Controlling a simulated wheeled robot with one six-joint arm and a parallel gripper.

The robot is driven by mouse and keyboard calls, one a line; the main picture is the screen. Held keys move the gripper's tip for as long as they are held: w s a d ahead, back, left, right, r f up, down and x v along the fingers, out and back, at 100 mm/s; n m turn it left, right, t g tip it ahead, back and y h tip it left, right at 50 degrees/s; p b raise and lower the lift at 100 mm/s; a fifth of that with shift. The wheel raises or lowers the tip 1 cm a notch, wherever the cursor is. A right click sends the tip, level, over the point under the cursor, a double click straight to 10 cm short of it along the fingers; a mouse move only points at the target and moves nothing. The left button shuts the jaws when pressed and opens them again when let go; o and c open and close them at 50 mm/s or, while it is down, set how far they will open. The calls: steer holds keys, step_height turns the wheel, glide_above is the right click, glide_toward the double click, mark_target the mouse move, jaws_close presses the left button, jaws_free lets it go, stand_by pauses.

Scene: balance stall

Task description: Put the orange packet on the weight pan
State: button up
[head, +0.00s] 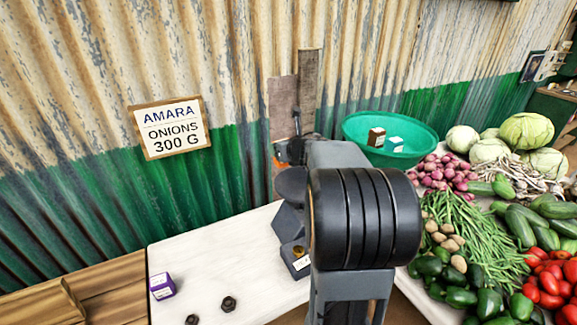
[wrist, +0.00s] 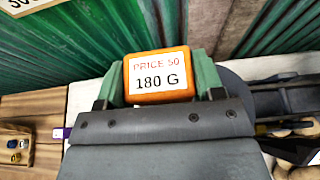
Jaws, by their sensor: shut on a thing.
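The orange packet (wrist: 158,92), with a white label reading "PRICE 50" and "180 G", sits between the green fingers of my gripper (wrist: 157,78), which is shut on it. In the head view my arm hides most of the gripper; only a sliver of orange shows beside it. A dark round disc (head: 291,184), which looks like a balance pan, shows just left of my arm, above a blue-grey base (head: 289,222). In the wrist view a dark rounded edge shows right of the packet. I cannot tell which pan it is or whether the packet touches it.
A purple packet (head: 162,286) and two dark nuts (head: 229,303) lie on the white tabletop (head: 215,265). A green basin (head: 360,130) holds a brown and a white packet. Vegetables crowd the right. A corrugated wall with an "AMARA ONIONS 300 G" sign (head: 172,128) stands close behind.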

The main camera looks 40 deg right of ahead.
steer(key=d+f, duration=0.1)
steer(key=w+f, duration=0.1)
steer(key=d+f, duration=0.1)
steer(key=f, duration=0.1)
steer(key=shift+w+d+b, duration=0.3)
steer(key=shift+w, duration=0.1)
steer(key=f, duration=0.2)
steer(key=f+b, duration=0.1)
steer(key=shift+w+d+f, duration=0.1)
steer(key=shift+w+d, duration=0.15)
steer(key=shift+d, duration=0.1)
steer(key=shift+f, duration=0.45)
steer(key=shift+f+b, duration=0.2)
steer(key=shift+b, duration=0.15)
steer(key=o, duration=1)
steer(key=shift+r, duration=0.1)
